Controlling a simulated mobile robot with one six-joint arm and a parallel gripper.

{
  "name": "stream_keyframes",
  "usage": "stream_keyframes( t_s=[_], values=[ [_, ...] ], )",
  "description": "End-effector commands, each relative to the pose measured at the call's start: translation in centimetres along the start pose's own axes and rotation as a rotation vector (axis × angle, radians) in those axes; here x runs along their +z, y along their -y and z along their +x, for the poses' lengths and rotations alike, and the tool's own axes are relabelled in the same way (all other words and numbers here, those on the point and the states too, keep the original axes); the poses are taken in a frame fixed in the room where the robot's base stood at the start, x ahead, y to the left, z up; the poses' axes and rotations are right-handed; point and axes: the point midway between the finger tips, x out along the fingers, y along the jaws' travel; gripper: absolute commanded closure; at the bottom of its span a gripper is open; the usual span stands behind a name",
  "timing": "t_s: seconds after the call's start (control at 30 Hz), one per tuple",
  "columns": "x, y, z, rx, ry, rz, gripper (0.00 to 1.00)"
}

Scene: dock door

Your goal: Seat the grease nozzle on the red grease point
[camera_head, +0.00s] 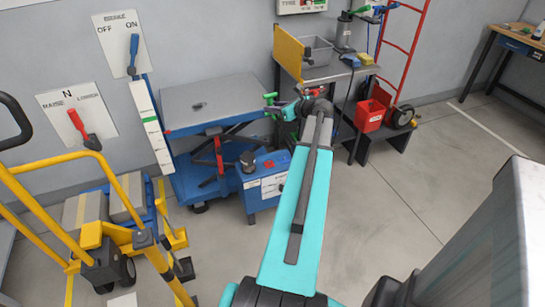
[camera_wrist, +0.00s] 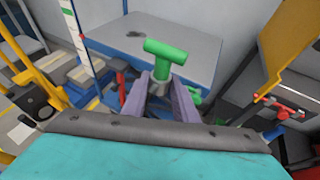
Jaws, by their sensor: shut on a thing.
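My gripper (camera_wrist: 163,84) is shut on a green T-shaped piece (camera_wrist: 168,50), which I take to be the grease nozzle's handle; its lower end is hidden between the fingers. Another green bit (camera_wrist: 195,96) shows beside the right finger. In the head view my gripper (camera_head: 279,108) is small, near the right edge of the blue lift table, with green (camera_head: 270,97) at its tip. In the wrist view a small red fitting (camera_wrist: 287,112) sits to the right, apart from my gripper. I cannot tell whether it is the red grease point.
A blue lift table (camera_head: 215,97) with a grey top stands by the wall. A grey bench with a yellow panel (camera_head: 288,52) and a red bin (camera_head: 370,115) are to the right.

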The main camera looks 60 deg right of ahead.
Motion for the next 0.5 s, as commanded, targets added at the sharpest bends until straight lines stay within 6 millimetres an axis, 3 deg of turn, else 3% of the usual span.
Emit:
stream_keyframes(
  t_s=[0.03, 0.5],
  values=[
    [-1.3, 0.1, 0.6, 0.0, 0.001, 0.0, 0.99],
    [-6.7, 0.5, 3.5, -0.001, 0.0, 0.0, 0.99]
  ],
)
